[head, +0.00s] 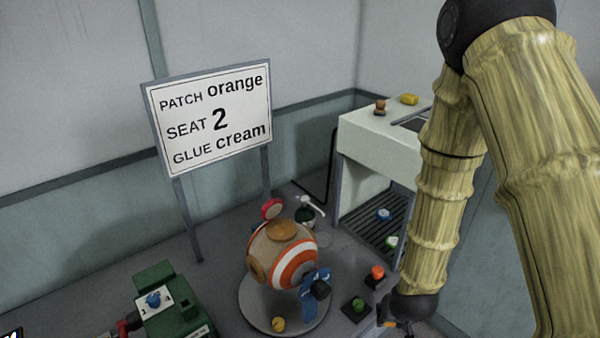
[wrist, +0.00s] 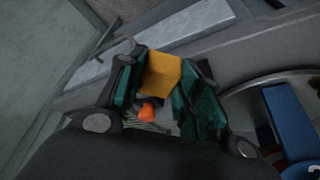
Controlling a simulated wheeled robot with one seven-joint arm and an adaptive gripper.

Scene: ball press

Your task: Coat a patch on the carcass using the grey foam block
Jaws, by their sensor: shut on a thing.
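The carcass (head: 262,252), a tan ball with orange and white bands and a round tan patch (head: 283,230) on top, sits on a round grey plate (head: 252,311). A blue bracket with a dark knob (head: 320,289) stands against its right side. My gripper (head: 390,325) is low at the right of the plate, apart from the carcass, partly cut off by the frame's bottom. In the wrist view my gripper (wrist: 160,85) is shut on a yellow-orange block (wrist: 161,72) between its green-lined fingers. I cannot make out any grey foam on it.
A sign (head: 210,115) reads patch orange, seat 2, glue cream. A green box (head: 175,308) stands left, a pump bottle (head: 305,212) behind the carcass. Red (head: 376,274) and green (head: 356,306) buttons lie right of the plate. A white sink-like unit (head: 375,150) stands behind.

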